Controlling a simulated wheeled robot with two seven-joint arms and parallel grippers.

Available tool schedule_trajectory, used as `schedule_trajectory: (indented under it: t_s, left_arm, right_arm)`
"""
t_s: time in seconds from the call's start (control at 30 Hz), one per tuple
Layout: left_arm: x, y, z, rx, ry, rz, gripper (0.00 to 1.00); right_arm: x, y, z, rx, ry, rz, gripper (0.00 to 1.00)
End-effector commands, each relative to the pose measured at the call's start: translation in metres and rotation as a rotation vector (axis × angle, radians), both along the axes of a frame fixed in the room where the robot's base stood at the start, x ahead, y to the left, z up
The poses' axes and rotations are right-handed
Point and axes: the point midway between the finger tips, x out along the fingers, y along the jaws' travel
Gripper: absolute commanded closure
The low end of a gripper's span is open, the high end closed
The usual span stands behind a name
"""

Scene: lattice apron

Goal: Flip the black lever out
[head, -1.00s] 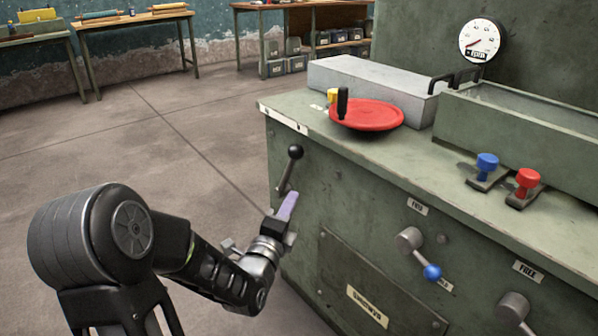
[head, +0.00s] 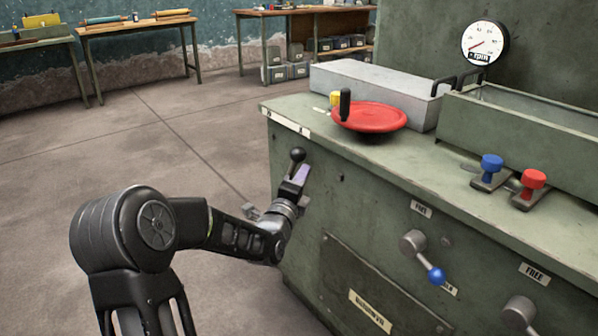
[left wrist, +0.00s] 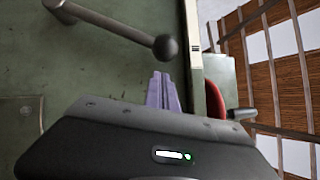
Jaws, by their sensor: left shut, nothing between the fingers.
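The black lever, a rod with a round black knob (head: 297,154), is on the left part of the green machine's front face. In the left wrist view its rod and dark knob (left wrist: 165,46) cross the top of the picture. My left gripper (head: 301,173) has purple fingers, is shut and holds nothing. In the head view it is just below the knob and hides most of the rod. In the left wrist view the fingertips (left wrist: 160,76) lie a little below the knob, with a small gap in the picture; I cannot tell whether they touch. My right gripper is not in view.
The green machine (head: 360,205) carries a red handwheel (head: 372,117) on top. A blue-knobbed lever (head: 436,275) is on the front face, farther right. A blue knob (head: 492,163) and a red knob (head: 533,180) stand on the ledge. The floor (head: 130,160) to the left is clear.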

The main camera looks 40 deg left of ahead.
Motion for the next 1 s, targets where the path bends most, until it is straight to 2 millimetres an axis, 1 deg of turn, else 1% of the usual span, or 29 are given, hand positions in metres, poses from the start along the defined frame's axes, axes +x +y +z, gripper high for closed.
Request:
schedule_trajectory:
  t_s: [0.03, 0.2, 0.73, 0.87, 1.0]
  left_arm:
    - [0.003, 0.007, 0.001, 0.0, -0.002, 0.003, 1.0]
    - [0.009, 0.018, 0.004, 0.0, 0.0, 0.0, 1.0]
    - [0.011, 0.022, 0.008, -0.008, 0.002, -0.001, 1.0]
    - [0.012, 0.025, 0.013, -0.031, 0.009, -0.002, 1.0]
    - [0.015, 0.035, 0.021, -0.078, 0.021, 0.0, 1.0]
  right_arm:
    - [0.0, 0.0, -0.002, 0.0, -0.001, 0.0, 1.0]
    - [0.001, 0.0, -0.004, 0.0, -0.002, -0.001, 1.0]
    - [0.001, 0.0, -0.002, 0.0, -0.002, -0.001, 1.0]
    - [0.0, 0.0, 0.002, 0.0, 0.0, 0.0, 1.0]
    - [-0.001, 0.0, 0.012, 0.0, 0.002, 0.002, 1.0]
